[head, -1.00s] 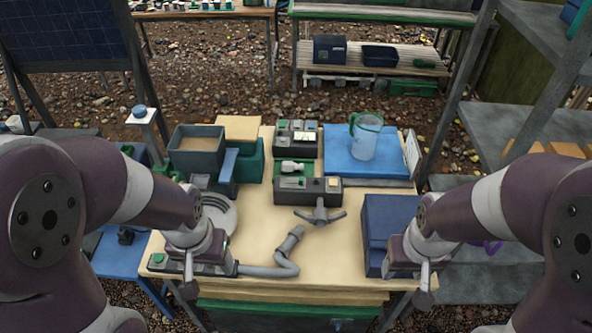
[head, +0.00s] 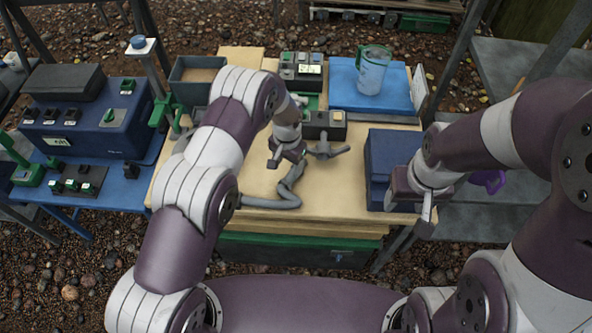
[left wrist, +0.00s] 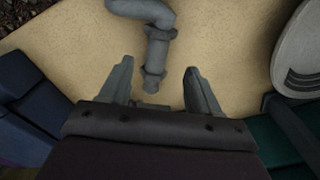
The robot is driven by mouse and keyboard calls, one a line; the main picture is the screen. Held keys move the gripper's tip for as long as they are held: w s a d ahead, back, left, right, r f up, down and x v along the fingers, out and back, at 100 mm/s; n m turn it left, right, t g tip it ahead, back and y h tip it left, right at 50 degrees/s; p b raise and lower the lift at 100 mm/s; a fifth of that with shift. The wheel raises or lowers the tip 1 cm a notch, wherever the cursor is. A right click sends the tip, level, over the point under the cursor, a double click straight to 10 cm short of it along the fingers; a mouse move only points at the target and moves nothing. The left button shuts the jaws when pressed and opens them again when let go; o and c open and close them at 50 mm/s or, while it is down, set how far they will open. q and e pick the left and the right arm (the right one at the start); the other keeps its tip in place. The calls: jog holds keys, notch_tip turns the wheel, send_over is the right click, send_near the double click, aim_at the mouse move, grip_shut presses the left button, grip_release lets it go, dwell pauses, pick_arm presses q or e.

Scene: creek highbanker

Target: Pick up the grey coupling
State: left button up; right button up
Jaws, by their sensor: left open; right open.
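A bent grey hose (head: 285,190) lies on the tan tabletop (head: 345,185). The grey coupling (left wrist: 155,65) is at its end, a ringed piece pointing down in the left wrist view. My left gripper (head: 286,160) is over that end, open. In the left wrist view its fingertips (left wrist: 157,70) stand one on each side of the coupling, with gaps visible. The height between them is hard to judge. In the head view my left gripper largely hides the coupling. My right gripper (head: 410,203) is open and empty, in front of the blue box.
A grey three-armed fitting (head: 325,149) lies close right of my left gripper. The blue box (head: 388,155) stands at the table's right. A blue board (head: 345,97) bears a clear jug (head: 372,72). A round pale pan (left wrist: 300,50) shows in the left wrist view.

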aim_at(289, 176)
pick_arm(q)
notch_tip(289, 176, down, 7)
jog(key=shift+s+d+r, duration=0.1)
jog(key=shift+d, duration=0.05)
grip_shut()
